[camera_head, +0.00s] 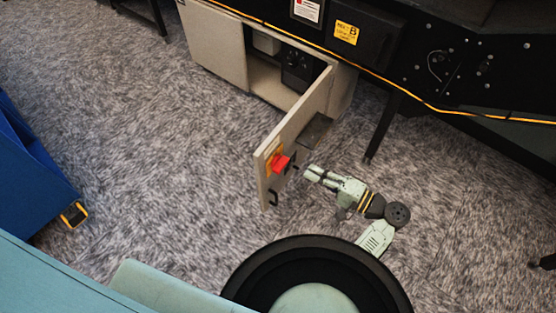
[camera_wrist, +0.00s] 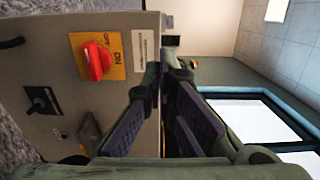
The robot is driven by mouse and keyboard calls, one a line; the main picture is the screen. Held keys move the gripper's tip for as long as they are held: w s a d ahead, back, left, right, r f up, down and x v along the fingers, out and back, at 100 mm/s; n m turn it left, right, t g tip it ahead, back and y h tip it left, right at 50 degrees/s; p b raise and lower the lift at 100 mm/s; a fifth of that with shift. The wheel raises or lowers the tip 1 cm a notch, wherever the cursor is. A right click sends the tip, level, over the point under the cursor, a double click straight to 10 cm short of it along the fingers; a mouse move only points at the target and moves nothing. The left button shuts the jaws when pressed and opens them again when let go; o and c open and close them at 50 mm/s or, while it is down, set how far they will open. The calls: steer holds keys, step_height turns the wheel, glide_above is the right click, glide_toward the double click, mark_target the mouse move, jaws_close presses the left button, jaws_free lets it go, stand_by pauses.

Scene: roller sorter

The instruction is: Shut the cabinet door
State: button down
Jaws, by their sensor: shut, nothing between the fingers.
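The cabinet (camera_head: 218,48) is a beige box under the black machine. Its door (camera_head: 294,121) stands open, swung out toward me, and the dark inside shows. A red rotary switch (camera_head: 281,163) on a yellow plate and a black handle (camera_head: 273,198) are on the door's outer face. My gripper (camera_head: 308,172) is shut and empty, just right of the door near its free edge. In the wrist view the door panel (camera_wrist: 40,78) fills the left side, with the red switch (camera_wrist: 97,60) close to the shut fingers (camera_wrist: 157,70). I cannot tell whether they touch the door.
The black machine (camera_head: 450,60) with a yellow edge strip runs above the cabinet. A dark leg (camera_head: 382,128) stands right of the door. A blue bin (camera_head: 35,165) is at the left. Grey carpet (camera_head: 185,150) left of the door is clear.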

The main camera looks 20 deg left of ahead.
mark_target(265, 149)
steer(key=b+x, duration=0.1)
steer(key=x, duration=1.2)
steer(key=shift+s+a, duration=0.1)
steer(key=shift+a, duration=0.3)
